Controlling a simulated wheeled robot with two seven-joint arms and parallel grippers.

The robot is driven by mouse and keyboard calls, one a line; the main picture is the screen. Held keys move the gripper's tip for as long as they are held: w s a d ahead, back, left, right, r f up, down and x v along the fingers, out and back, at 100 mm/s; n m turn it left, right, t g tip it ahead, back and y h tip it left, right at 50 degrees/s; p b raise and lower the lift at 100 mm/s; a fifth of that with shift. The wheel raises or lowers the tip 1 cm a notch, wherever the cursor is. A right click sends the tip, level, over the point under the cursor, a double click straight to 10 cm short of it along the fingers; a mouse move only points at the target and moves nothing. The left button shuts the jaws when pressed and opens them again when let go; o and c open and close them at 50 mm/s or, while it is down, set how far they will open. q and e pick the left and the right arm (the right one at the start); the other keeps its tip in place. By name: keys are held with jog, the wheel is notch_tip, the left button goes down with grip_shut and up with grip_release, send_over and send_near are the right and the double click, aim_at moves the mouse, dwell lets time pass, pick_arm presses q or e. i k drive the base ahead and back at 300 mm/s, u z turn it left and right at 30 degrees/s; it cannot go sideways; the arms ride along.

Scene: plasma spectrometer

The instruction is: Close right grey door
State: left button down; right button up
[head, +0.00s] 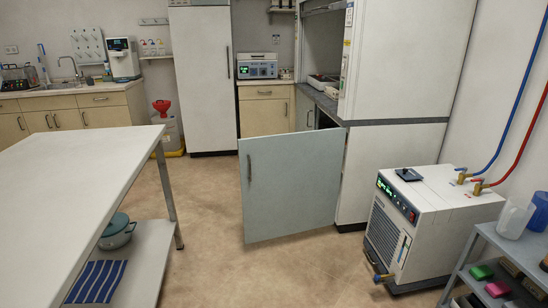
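The grey door (292,187) stands wide open in the head view, swung out from the cabinet below the fume hood. Its flat face is turned toward me, with a dark vertical handle (249,167) near its left edge. Its hinge side is at the right, by the white cabinet side (390,160). The inside of the cabinet is mostly hidden behind the door. Neither of my grippers shows in this view.
A white chiller (425,225) with blue and red hoses stands right of the door. A grey shelf cart (500,245) is at the lower right. A long white table (75,180) fills the left. Bare floor (215,235) lies between the table and the door.

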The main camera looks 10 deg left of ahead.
aim_at(290, 183)
jog(key=i, duration=1.8)
jog(key=u, duration=0.15)
